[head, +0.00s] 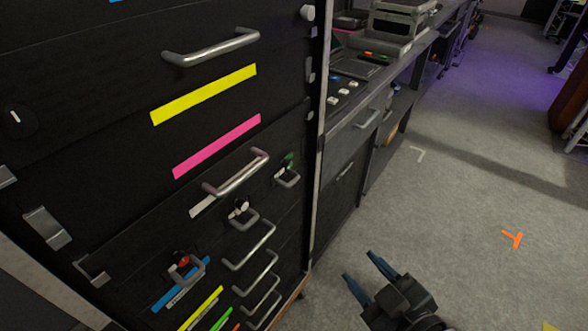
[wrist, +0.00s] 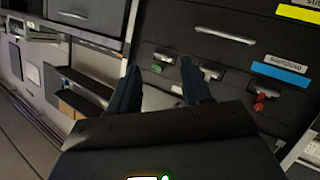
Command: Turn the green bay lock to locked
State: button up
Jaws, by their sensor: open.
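The green bay lock (head: 288,160) is a small green-marked knob on the black cabinet front, just right of a silver drawer handle, with a grey loop below it. In the wrist view the green lock (wrist: 157,68) shows between the two fingers, some way beyond them. My gripper (head: 360,266) is open and empty, over the floor to the right of the cabinet, apart from the lock. The lock is too small to tell which way it is turned.
A white lock (head: 239,208) and a red lock (head: 184,262) sit lower left on the same cabinet. Silver handles (head: 250,245) stick out below. A bench (head: 345,130) with shelves stands behind the cabinet.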

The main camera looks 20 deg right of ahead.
jog(key=w+a+r+n+y, duration=0.1)
jog(key=w+r+n+y, duration=0.2)
jog(key=w, duration=0.8)
jog(key=n+b, duration=0.1)
jog(key=n, duration=0.3)
send_near(290, 166)
jog(key=w, duration=0.1)
jog(key=x, duration=0.8)
jog(key=shift+s+a+f+p, duration=0.1)
jog(key=shift+p, duration=0.2)
grip_shut()
